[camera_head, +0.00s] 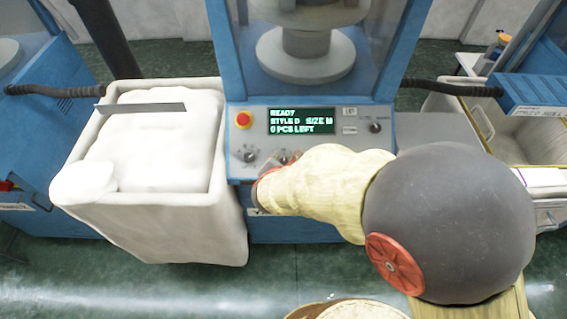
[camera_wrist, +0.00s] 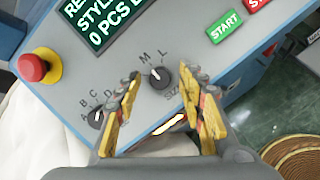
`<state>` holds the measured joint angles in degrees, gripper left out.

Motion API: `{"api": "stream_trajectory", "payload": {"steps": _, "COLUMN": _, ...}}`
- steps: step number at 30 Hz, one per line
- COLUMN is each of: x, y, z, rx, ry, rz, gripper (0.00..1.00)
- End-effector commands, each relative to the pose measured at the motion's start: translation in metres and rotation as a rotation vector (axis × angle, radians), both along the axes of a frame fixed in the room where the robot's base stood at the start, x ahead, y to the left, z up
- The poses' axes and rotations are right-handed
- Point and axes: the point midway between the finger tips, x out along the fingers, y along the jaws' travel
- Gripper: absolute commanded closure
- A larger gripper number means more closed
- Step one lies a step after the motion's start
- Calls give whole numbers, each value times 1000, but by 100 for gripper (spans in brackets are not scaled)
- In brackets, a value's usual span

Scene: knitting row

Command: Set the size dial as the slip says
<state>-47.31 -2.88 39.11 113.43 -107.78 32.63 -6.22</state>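The size dial (camera_wrist: 160,76) is a black knob with a white mark on the control panel, with the letters M and L beside it. Its mark points up-left, roughly towards M. The machine display (camera_head: 301,121) reads READY, STYLE D, SIZE M, 0 PCS LEFT. My gripper (camera_wrist: 160,80) is open, its yellow-padded fingers on either side of the size dial; I cannot tell whether they touch it. In the head view my arm partly hides the size dial.
The style dial (camera_wrist: 97,116) sits left of the size dial. A red stop button (camera_wrist: 33,67) and a green START button (camera_wrist: 224,27) are on the panel. A white fabric-filled bin (camera_head: 230,215) stands left; a white paper (camera_head: 541,177) lies at right, unreadable.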

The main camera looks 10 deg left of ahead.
Motion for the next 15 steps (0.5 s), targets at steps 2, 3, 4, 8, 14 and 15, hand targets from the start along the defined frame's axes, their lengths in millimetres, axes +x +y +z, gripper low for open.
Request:
{"api": "stream_trajectory", "payload": {"steps": 2, "x": 3, "y": 0, "z": -3, "rx": 0, "ry": 0, "rz": 0, "gripper": 60}}
{"api": "stream_trajectory", "payload": {"steps": 3, "x": 4, "y": 0, "z": -3, "rx": -1, "ry": 0, "rz": -1, "gripper": 60}}
{"api": "stream_trajectory", "payload": {"steps": 4, "x": 4, "y": 0, "z": -3, "rx": 0, "ry": 1, "rz": -1, "gripper": 60}}
{"api": "stream_trajectory", "payload": {"steps": 8, "x": 4, "y": 0, "z": -3, "rx": 1, "ry": 0, "rz": -1, "gripper": 60}}
{"api": "stream_trajectory", "payload": {"steps": 14, "x": 4, "y": 0, "z": -3, "rx": 1, "ry": 0, "rz": -1, "gripper": 68}}
{"api": "stream_trajectory", "payload": {"steps": 15, "x": 4, "y": 0, "z": -3, "rx": 1, "ry": 0, "rz": -1, "gripper": 70}}
